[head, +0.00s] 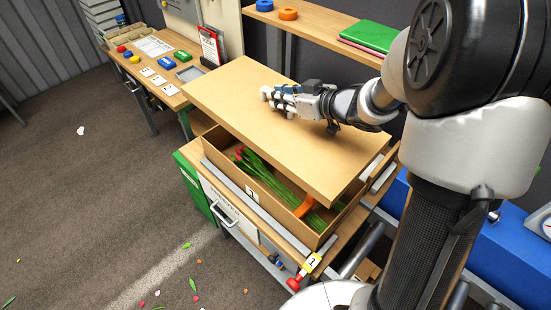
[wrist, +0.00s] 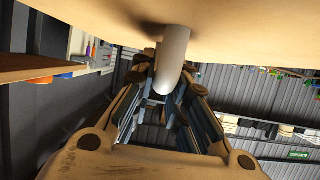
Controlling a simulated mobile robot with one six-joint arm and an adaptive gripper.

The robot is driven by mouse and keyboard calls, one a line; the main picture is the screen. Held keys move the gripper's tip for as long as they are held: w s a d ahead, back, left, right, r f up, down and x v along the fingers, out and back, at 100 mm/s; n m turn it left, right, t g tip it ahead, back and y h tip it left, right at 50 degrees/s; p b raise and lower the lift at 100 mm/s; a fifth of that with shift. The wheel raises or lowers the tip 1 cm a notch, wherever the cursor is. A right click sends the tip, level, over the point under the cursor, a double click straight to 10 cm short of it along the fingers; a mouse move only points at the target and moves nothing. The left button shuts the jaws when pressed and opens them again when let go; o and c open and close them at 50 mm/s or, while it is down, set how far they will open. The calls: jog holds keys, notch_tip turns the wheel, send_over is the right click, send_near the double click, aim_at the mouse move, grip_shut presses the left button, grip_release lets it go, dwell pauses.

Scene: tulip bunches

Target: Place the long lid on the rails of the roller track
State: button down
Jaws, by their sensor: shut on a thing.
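The long lid (head: 270,115) is a large tan board. In the head view it lies level above an open long box (head: 262,193) holding red tulips with green stems (head: 275,178), and it covers the box's back part. My gripper (head: 275,97) is over the lid's top. The wrist view shows the lid as a pale surface (wrist: 245,30) with a pale round peg (wrist: 173,60) standing from it. There my gripper (wrist: 168,88) is shut on this peg. The roller track (head: 362,250) shows partly at the lower right; much of it is hidden by my arm and the lid.
A red knob (head: 294,284) and a tag (head: 312,262) are at the bench's front corner. A wooden table (head: 165,75) with small coloured blocks and cards stands at the back left. A shelf (head: 310,28) with a green book is behind. A blue case (head: 495,240) is at the right.

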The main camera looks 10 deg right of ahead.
jog(key=shift+s, duration=0.1)
jog(key=shift+f, duration=0.1)
notch_tip(320, 180, down, 19)
jog(key=b, duration=0.7)
jog(key=shift+f, duration=0.2)
jog(key=c, duration=1.6)
grip_release()
